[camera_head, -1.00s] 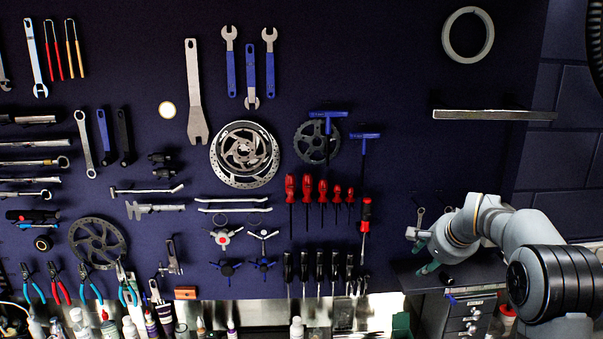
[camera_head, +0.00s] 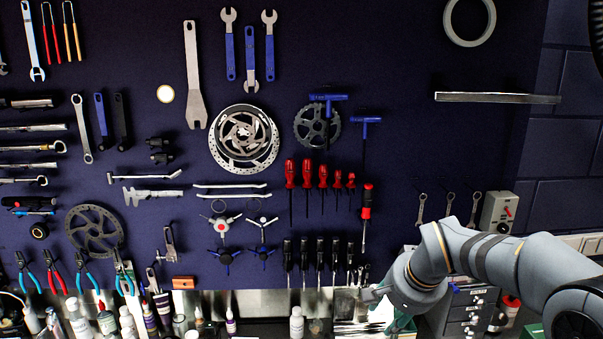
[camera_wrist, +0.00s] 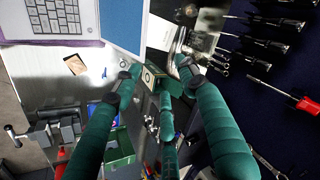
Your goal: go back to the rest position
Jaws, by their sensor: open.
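My gripper (camera_head: 383,306) is at the lower right in the head view, in front of the bench below the tool wall. Its green fingers are partly hidden by my grey wrist there. In the wrist view my gripper (camera_wrist: 157,80) shows three long green fingers, spread apart, with nothing seen held between them. Its fingertips appear over the bench area, near a small dark box-shaped item whose contact with them I cannot tell. My arm runs from the right edge of the head view to the gripper.
The dark tool wall (camera_head: 400,60) holds wrenches, screwdrivers and brake discs. Several bottles (camera_head: 80,322) line the bottom left. A drawer unit (camera_head: 468,318) stands close under my arm. The wrist view shows a keyboard (camera_wrist: 62,18), a blue-screened panel (camera_wrist: 122,22) and hanging screwdrivers (camera_wrist: 265,45).

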